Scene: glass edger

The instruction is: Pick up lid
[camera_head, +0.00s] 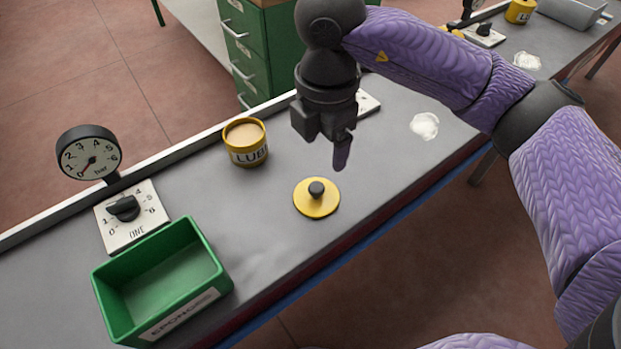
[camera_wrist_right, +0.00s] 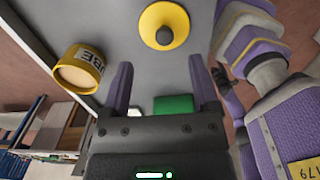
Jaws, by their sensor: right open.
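The yellow round lid (camera_head: 316,198) with a dark knob lies flat on the grey bench. It also shows in the right wrist view (camera_wrist_right: 152,18), beyond my fingertips. My right gripper (camera_head: 341,155) points down above the bench, slightly behind and to the right of the lid, and apart from it. In the right wrist view its two purple fingers (camera_wrist_right: 160,72) are spread with nothing between them. The yellow lube tin (camera_head: 246,143) stands open on the bench left of my gripper, filled with a tan substance.
A green box (camera_head: 163,284) stands at the front left, beside a dial plate (camera_head: 131,216) and a pressure gauge (camera_head: 90,154). A white patch (camera_head: 424,126) lies on the bench (camera_head: 262,236) right of my gripper. The surface around the lid is clear.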

